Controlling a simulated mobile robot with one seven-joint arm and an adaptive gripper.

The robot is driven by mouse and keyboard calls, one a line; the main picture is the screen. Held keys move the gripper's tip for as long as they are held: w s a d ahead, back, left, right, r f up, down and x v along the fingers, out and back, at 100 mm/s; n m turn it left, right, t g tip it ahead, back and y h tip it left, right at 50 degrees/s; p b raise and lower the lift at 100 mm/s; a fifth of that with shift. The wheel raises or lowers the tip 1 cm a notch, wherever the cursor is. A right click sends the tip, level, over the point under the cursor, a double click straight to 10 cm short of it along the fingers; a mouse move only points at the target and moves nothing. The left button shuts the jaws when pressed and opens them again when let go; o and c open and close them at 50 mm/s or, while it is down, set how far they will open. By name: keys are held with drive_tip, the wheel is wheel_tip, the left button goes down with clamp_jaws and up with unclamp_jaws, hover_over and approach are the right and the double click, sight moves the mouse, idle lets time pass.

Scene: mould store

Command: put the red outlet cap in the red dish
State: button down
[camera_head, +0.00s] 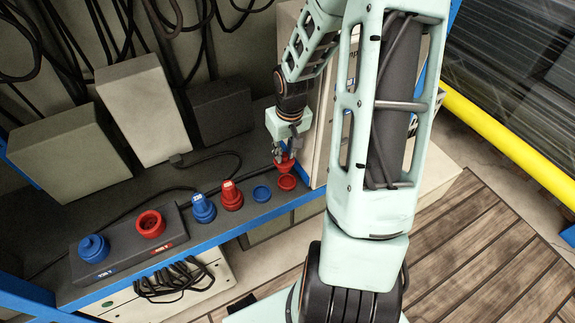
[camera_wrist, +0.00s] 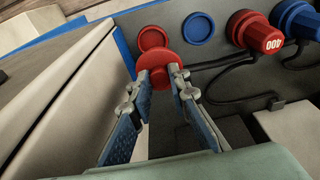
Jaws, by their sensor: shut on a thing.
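My gripper (camera_head: 283,155) is shut on the red outlet cap (camera_head: 285,164), above the right end of the dark shelf. In the wrist view my gripper (camera_wrist: 162,75) has the round red outlet cap (camera_wrist: 182,55) at its fingertips. The red dish (camera_head: 288,183) is a shallow round dish near the shelf's front edge, just in front of and below the cap. In the wrist view the red dish (camera_wrist: 152,38) lies beyond the cap, and the cap hides part of its edge. A gap between cap and dish seems to remain, but its height is hard to tell.
A blue dish (camera_head: 262,194), a red plug (camera_head: 231,196) and a blue plug (camera_head: 203,209) stand left of the red dish. Further left, an outlet block (camera_head: 122,242) has an open red outlet (camera_head: 150,224) and a blue-capped outlet (camera_head: 93,248). A pale cabinet (camera_wrist: 62,85) is close beside my gripper.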

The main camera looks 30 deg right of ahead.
sight(288, 160)
drive_tip(key=shift+s+d+f+b, duration=0.1)
drive_tip(key=shift+d+f+b, duration=0.3)
drive_tip(key=shift+f, duration=0.5)
wheel_tip(288, 160, down, 4)
drive_tip(key=b, duration=0.3)
drive_tip(key=shift+b, duration=0.3)
drive_tip(key=shift+f+b, duration=0.35)
drive_tip(key=shift+f, duration=0.2)
drive_tip(key=shift+f+b, duration=0.35)
drive_tip(key=shift+f, duration=0.4)
idle(0.7)
drive_tip(key=c, duration=1.3)
unclamp_jaws()
drive_tip(key=shift+d+r+p, duration=0.1)
drive_tip(key=shift+r+p, duration=3.25)
drive_tip(key=shift+r, duration=0.45)
